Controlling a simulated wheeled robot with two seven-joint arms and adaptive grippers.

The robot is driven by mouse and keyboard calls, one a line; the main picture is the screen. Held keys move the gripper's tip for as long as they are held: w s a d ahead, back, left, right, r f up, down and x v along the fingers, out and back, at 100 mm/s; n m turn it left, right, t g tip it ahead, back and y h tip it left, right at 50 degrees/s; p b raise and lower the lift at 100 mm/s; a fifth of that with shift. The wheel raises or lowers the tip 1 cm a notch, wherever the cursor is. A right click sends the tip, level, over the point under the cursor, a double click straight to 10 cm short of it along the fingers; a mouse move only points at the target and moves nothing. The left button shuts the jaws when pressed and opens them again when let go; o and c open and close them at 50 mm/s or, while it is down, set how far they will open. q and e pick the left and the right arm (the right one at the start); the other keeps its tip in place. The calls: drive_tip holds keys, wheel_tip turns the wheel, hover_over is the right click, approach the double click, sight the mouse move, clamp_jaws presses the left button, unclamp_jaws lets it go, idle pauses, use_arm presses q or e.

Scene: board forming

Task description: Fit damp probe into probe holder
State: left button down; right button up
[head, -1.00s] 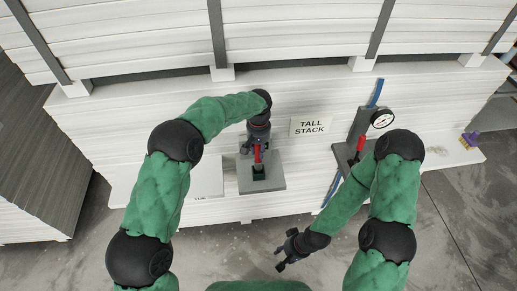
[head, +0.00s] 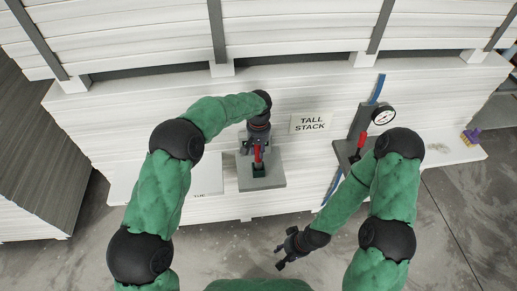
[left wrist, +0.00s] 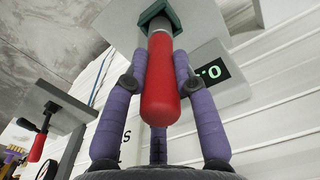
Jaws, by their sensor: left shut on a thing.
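The damp probe (head: 257,153) has a red handle and stands at the probe holder's dark green socket (head: 259,171) on a grey plate (head: 270,183). In the left wrist view the red handle (left wrist: 160,85) is in the middle, and its pale metal collar meets the green socket (left wrist: 156,16). The tip is hidden, so I cannot tell how deep it sits. My left gripper (head: 256,147) is shut on the probe, its purple fingers around the handle. My right gripper (head: 279,257) is open and empty, low over the floor, apart from the holder.
A round gauge (head: 383,115) and a grey bracket with another red handle (head: 361,140) stand to the right. A purple brush (head: 471,135) lies far right. The floor in front is clear.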

use_arm(q)
drive_tip(key=shift+f+b, duration=0.65)
drive_tip(key=shift+f, duration=0.55)
drive_tip(key=c, duration=0.9)
unclamp_jaws()
wheel_tip(320, 180, up, 12)
drive_tip(key=shift+r, duration=0.1)
